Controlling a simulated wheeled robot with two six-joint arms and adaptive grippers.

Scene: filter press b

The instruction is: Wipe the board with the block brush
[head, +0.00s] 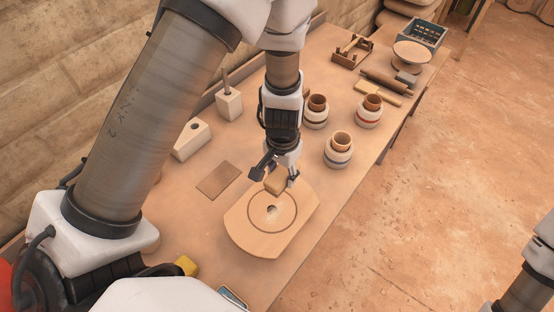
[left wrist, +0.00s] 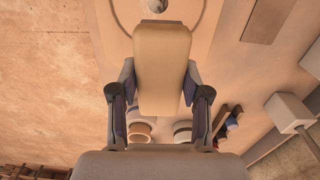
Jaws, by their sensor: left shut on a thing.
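The board (head: 252,232) is a light wooden plate with rounded ends, a dark ring line and a small pale spot near its middle. It lies on the table. My left gripper (head: 275,179) is over the board's far end, shut on the tan block brush (head: 274,183). The left wrist view shows the brush (left wrist: 161,62) between the two fingers (left wrist: 160,95), with part of the board's ring beyond it. The brush's underside is hidden, so I cannot tell whether it touches the board. My right gripper is not in view; part of my right arm shows at the lower right.
A flat brown square (head: 218,180) lies left of the board. White blocks (head: 191,140) stand at the wall side. Several pots in ringed holders, including one (head: 339,150), stand beyond the board. A rolling pin (head: 383,83) and a crate (head: 423,32) are at the far end.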

